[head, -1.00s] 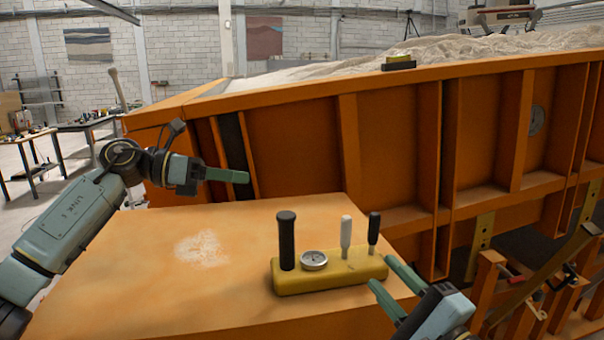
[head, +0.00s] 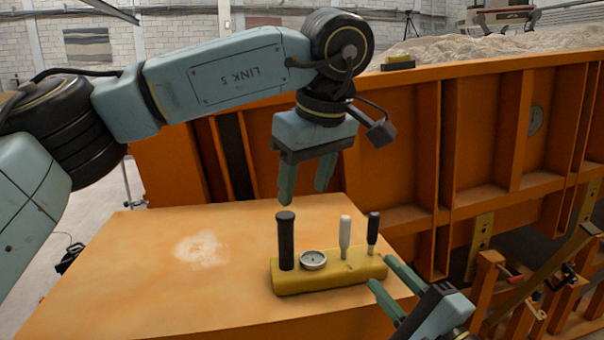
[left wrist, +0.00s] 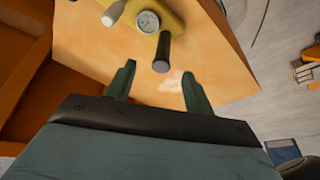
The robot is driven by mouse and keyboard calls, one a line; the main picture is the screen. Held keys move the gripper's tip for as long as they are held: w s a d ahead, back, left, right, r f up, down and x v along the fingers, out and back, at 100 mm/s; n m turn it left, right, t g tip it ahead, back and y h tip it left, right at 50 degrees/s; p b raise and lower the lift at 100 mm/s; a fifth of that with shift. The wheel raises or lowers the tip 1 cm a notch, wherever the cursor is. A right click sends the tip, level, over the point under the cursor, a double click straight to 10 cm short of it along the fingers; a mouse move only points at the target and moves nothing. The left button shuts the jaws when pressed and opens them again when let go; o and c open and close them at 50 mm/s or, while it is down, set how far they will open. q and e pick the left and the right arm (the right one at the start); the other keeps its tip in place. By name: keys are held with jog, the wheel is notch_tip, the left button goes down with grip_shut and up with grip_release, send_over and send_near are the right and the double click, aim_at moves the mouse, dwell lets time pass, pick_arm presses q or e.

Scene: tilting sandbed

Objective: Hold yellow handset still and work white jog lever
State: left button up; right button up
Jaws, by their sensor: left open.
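The yellow handset (head: 330,278) lies on the orange box top. It carries a black grip post (head: 286,245) at its left, a round dial (head: 313,260), the white jog lever (head: 345,236) and a smaller black lever (head: 373,232). In the left wrist view the handset (left wrist: 170,22) is at the top, with the black post (left wrist: 162,52) and white lever (left wrist: 113,14). My left gripper (head: 303,195) is open and empty, fingers pointing down above and behind the black post. My right gripper (head: 382,274) is at the handset's right end, fingers apart; I cannot tell whether it touches.
The orange box top (head: 150,270) is clear to the left, with a pale sandy patch (head: 198,246). The orange ribbed wall of the sandbed (head: 400,140) rises close behind. Brackets and a red-handled part (head: 510,275) stand at the right.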

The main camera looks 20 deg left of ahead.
aim_at(283, 234)
pick_arm(q)
jog(key=shift+t+y, duration=0.3)
jog(key=shift+y, duration=0.3)
jog(key=x, duration=1.2)
jog(key=shift+a+f, duration=0.2)
jog(key=shift+a, duration=0.25)
jog(key=shift+c, duration=0.3)
grip_shut()
pick_arm(e)
jog(key=shift+c, duration=0.3)
